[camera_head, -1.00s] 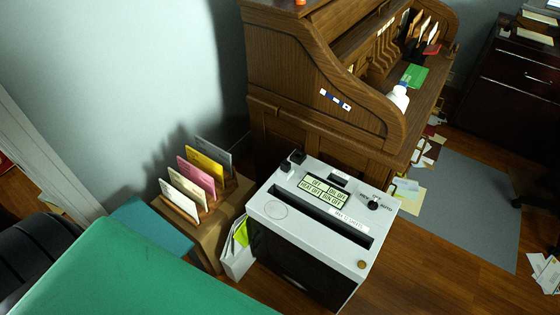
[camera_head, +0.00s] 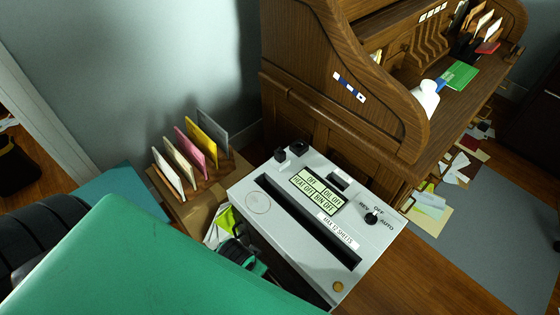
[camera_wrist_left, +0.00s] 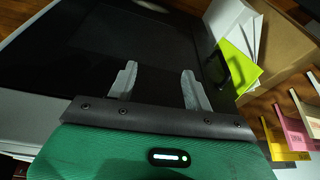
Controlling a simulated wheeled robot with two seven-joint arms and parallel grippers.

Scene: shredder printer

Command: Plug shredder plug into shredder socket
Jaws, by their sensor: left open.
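The shredder (camera_head: 315,215) has a pale top with a slot, a display and a dial. Two small black parts stand at its back left corner: a blocky one (camera_head: 280,155), which looks like the plug, and a larger one with a dark recess (camera_head: 299,148), which looks like the socket. They are apart. My left gripper (camera_head: 242,256) is low beside the shredder's left front, partly hidden. In the left wrist view its two pale fingers (camera_wrist_left: 158,82) are spread and empty, facing the shredder's dark side (camera_wrist_left: 130,40). My right gripper is not in view.
A wooden stand (camera_head: 190,207) with colored cards is left of the shredder, close to white and lime papers (camera_head: 223,225). The roll-top desk (camera_head: 330,115) rises behind it. Papers litter the floor at the right by a grey mat (camera_head: 500,240).

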